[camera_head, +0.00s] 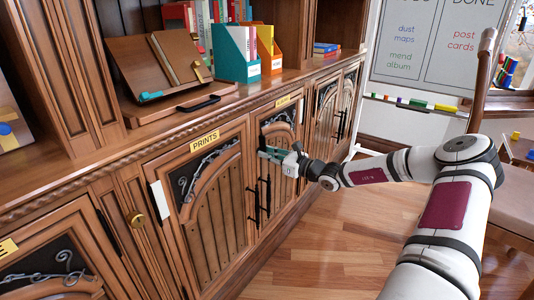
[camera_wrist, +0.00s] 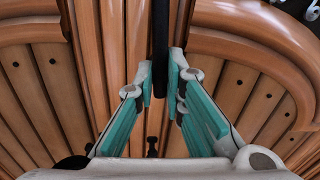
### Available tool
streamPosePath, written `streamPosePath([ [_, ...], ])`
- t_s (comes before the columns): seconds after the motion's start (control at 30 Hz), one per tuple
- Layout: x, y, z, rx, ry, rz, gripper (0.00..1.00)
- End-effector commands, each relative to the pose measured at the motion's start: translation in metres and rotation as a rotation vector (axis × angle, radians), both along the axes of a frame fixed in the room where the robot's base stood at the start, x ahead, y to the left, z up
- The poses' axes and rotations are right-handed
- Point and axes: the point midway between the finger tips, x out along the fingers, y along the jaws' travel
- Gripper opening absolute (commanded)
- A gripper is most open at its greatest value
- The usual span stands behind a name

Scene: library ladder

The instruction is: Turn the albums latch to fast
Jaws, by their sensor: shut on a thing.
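My gripper (camera_head: 271,154) is at the front of the cabinet, at the upper part of the doors to the right of the PRINTS sign. In the wrist view its teal-padded fingers (camera_wrist: 161,78) are shut on a black upright bar (camera_wrist: 160,40). I cannot tell whether this bar is the albums latch itself or a door handle. Black upright handles (camera_head: 254,205) show below the gripper in the head view. A yellow sign (camera_head: 283,101) sits above these doors, too small to read. My gripper hides part of the door behind it.
The PRINTS sign (camera_head: 205,141) is above the neighbouring door. A book stand (camera_head: 150,65) and a teal file box (camera_head: 236,55) stand on the cabinet top. The wooden floor (camera_head: 325,240) in front is clear.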

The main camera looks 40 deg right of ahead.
Motion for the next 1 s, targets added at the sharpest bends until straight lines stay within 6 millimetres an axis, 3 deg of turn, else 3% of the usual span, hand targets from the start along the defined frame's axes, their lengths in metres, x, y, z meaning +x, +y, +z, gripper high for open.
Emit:
streamPosePath([
  [1.0, 0.0006, -0.0005, 0.002, -0.865, -0.313, 0.001, 0.0],
])
